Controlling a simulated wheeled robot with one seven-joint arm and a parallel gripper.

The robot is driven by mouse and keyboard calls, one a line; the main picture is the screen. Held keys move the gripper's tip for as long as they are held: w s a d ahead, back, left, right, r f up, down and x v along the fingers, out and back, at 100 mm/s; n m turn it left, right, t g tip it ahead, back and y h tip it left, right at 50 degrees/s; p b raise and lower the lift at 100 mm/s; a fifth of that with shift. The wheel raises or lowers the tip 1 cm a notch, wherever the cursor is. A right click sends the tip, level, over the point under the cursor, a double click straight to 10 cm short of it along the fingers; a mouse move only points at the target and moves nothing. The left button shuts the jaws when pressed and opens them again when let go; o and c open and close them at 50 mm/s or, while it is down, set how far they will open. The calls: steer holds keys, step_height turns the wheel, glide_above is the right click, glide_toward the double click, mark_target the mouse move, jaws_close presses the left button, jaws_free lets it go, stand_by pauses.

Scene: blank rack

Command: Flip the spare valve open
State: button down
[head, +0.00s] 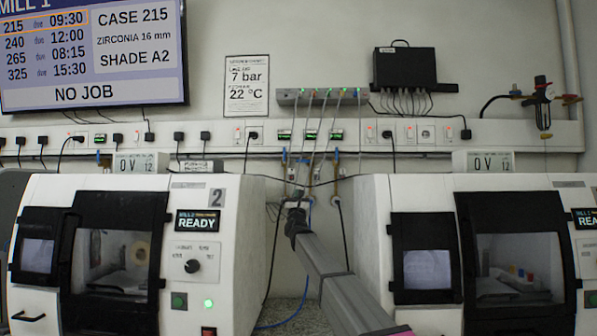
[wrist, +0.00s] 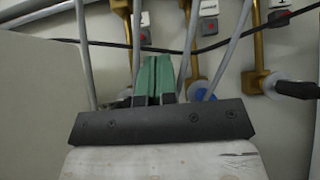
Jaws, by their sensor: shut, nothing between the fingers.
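Several brass pipes with valve fittings run down the wall between the two mills; in the head view they show small behind my gripper (head: 296,203). In the wrist view, a right brass pipe (wrist: 261,45) has a pale round fitting and a black lever (wrist: 297,89) pointing right. A middle brass pipe (wrist: 191,65) has a blue round part (wrist: 202,94) at its foot, partly behind my gripper (wrist: 155,80). A left brass pipe (wrist: 125,12) is partly cut off. I cannot read which valve is the spare.
Grey hoses (wrist: 229,50) and a black cable (wrist: 100,43) cross near the fingers. Mill 2 (head: 226,235) stands left and another mill (head: 373,220) right, leaving a narrow gap. A port bar (head: 322,97) sits above the pipes.

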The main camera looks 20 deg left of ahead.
mark_target(304, 161)
steer(key=s+r+x, duration=0.2)
steer(key=x, duration=1.1)
steer(key=shift+d, duration=0.25)
